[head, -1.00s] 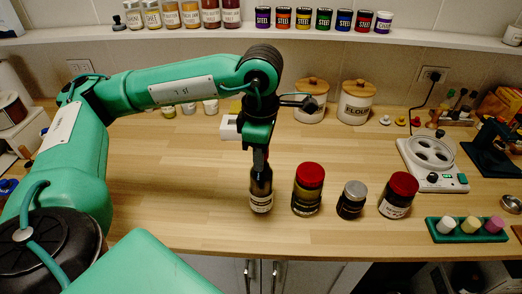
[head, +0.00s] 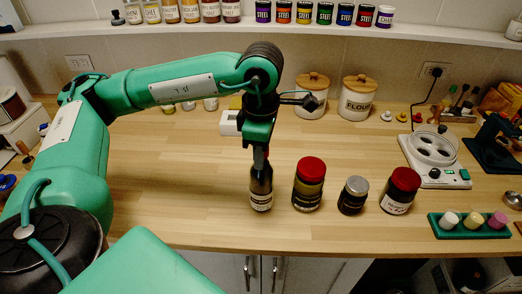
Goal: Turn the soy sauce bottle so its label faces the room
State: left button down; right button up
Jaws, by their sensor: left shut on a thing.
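The soy sauce bottle (head: 261,190), dark with a pale label band low on its body, stands upright on the wooden counter, left of the jars. Part of the label shows toward me; its text is too small to read. My left gripper (head: 260,160) comes down from above and is shut on the bottle's neck, hiding its top. My right gripper is not in view.
Right of the bottle stand a red-lidded jar (head: 308,185), a grey-lidded jar (head: 353,195) and another red-lidded jar (head: 400,191). A green tray (head: 469,233) lies at right. The counter (head: 180,200) is clear left of the bottle.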

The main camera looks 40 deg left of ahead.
pick_arm(q)
jog(key=c, duration=1)
grip_release()
